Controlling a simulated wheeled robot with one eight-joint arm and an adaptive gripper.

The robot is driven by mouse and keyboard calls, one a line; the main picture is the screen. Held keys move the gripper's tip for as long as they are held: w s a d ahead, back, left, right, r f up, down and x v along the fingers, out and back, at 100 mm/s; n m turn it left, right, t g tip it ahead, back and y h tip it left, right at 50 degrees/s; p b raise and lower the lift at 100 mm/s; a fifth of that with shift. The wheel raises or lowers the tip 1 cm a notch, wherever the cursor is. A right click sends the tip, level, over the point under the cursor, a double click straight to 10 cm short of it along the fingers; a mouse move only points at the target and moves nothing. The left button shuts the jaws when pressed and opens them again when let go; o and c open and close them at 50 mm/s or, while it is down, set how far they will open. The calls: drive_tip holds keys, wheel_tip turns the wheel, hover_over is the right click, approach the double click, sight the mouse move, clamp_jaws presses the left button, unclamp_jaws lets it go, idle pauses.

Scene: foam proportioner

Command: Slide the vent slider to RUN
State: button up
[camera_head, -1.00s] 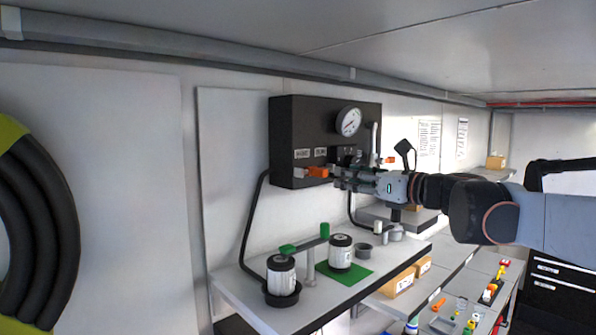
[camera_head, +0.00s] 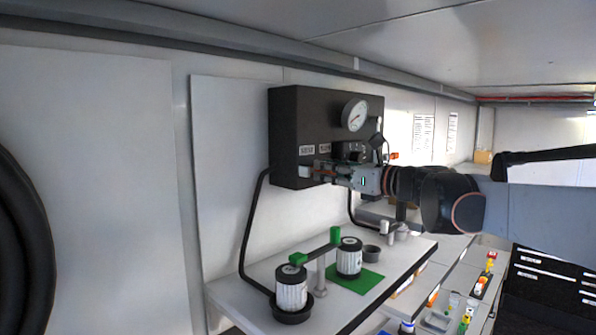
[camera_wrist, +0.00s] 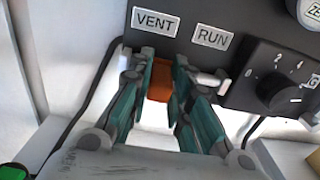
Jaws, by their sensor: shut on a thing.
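The orange vent slider (camera_wrist: 160,82) sits between the two fingers of my gripper (camera_wrist: 162,68) in the wrist view. My gripper is shut on it. The slider is below the VENT label (camera_wrist: 155,22) and left of below the RUN label (camera_wrist: 212,38). In the head view my gripper (camera_head: 318,171) is against the lower front of the black panel box (camera_head: 288,115), and its fingers hide most of the slider. A pale rail end shows right of the fingers in the wrist view.
A numbered black knob (camera_wrist: 278,90) is close right of my gripper. A round gauge (camera_head: 355,115) is above it on the box. A shelf (camera_head: 240,290) below holds two labelled canisters, with a black hose (camera_head: 247,225) beside it.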

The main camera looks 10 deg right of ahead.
clamp_jaws()
drive_tip(key=shift+d, duration=0.1)
drive_tip(key=w+d, duration=0.1)
drive_tip(key=d, duration=0.1)
drive_tip(key=w+d+b, duration=0.1)
drive_tip(key=w+d, duration=0.1)
drive_tip(key=o, duration=0.8)
unclamp_jaws()
drive_tip(key=shift+d, duration=0.1)
drive_tip(key=shift+c, duration=0.2)
drive_tip(key=shift+o, duration=0.3)
drive_tip(key=shift+w+d, duration=0.1)
drive_tip(key=shift+d, duration=0.05)
